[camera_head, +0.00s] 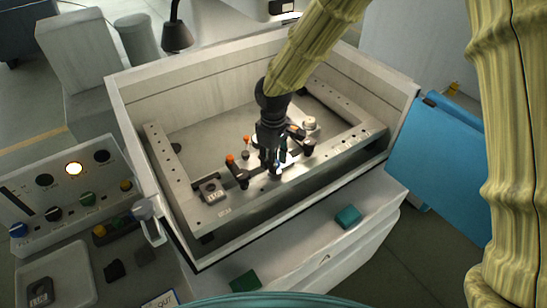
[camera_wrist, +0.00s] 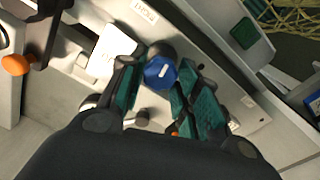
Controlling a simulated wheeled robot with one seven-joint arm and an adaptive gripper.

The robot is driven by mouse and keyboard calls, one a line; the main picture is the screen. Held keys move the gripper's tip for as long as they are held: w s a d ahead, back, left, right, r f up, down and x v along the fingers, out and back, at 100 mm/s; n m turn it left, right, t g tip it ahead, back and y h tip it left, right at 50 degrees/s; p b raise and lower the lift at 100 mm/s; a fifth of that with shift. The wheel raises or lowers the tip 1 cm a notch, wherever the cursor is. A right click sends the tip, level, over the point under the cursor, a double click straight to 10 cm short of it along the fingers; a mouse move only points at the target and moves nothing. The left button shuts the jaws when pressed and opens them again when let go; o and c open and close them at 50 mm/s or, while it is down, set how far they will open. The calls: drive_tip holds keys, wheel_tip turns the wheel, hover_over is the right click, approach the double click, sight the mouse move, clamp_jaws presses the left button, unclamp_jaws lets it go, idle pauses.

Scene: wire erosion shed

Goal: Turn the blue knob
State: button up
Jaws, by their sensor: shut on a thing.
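In the wrist view a blue knob (camera_wrist: 160,72) with a white mark on its face sits between the teal-padded fingers of my gripper (camera_wrist: 163,78). The fingers are shut on it from both sides. In the head view my gripper (camera_head: 275,168) points down at the front rail of the machine's metal frame, and its fingers mostly hide this knob. Another blue knob (camera_head: 18,230) is on the control panel at far left, away from my gripper.
Orange-tipped clamps (camera_head: 231,159) stand close to the left of my gripper, and a round pale-topped part (camera_head: 309,123) to its right. The tank wall (camera_head: 125,105) surrounds the frame. A blue door (camera_head: 440,165) hangs open at right. A teal block (camera_head: 348,216) lies on the front ledge.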

drive_tip(key=shift+n, duration=0.5)
drive_tip(key=o, duration=1.1)
drive_tip(key=shift+c, duration=0.2)
wheel_tip(320, 180, up, 12)
idle(1.0)
